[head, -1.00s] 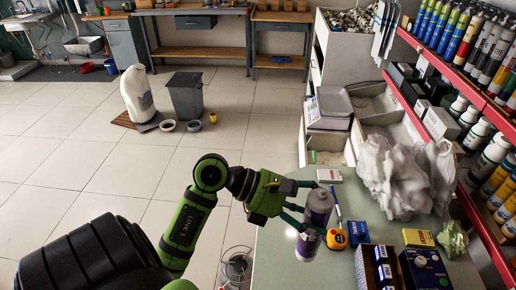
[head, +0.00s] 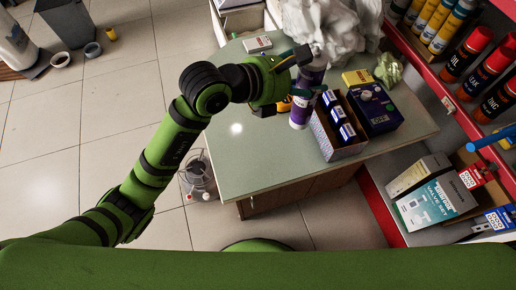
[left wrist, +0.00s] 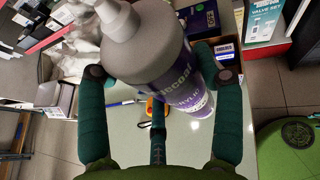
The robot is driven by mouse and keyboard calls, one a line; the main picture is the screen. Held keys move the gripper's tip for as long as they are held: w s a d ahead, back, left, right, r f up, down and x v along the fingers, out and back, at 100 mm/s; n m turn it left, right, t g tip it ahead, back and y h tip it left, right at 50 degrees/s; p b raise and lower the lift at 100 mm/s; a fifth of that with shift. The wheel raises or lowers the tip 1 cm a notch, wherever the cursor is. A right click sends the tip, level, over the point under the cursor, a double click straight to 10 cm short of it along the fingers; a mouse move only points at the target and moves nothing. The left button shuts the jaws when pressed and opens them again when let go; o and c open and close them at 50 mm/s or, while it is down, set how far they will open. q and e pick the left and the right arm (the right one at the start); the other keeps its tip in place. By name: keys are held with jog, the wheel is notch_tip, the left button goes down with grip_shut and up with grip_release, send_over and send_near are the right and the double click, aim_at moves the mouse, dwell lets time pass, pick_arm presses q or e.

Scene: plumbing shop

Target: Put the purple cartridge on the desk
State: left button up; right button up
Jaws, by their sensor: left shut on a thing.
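The purple cartridge (head: 302,106), white and purple with a pale nozzle, is upright over the desk (head: 245,165), beside a carton of small boxes. My left gripper (head: 305,72) is shut around its upper body. In the left wrist view the cartridge (left wrist: 165,60) stands between the teal fingers, its nozzle toward the camera and its lower end toward the desk top (left wrist: 128,125). I cannot tell whether its base touches the desk. My right gripper is not in view.
An open carton of blue boxes (head: 323,137) and a dark purple box (head: 374,107) are right of the cartridge. A white crumpled bag (head: 325,25) lies behind. A yellow box (head: 356,77) is near. The desk's front left is clear. Red-edged shelves stand at right.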

pick_arm(q)
jog(key=shift+s+d+f, duration=0.15)
jog(key=shift+d, duration=0.5)
jog(key=shift+f, duration=0.2)
jog(key=a+f+p, duration=0.1)
jog(key=a+f, duration=0.9)
jog(key=a, duration=0.1)
jog(key=shift+f, duration=0.3)
jog(key=shift+a, duration=0.1)
jog(key=shift+f, duration=0.2)
jog(key=o, duration=1.6)
jog(key=shift+o, duration=0.2)
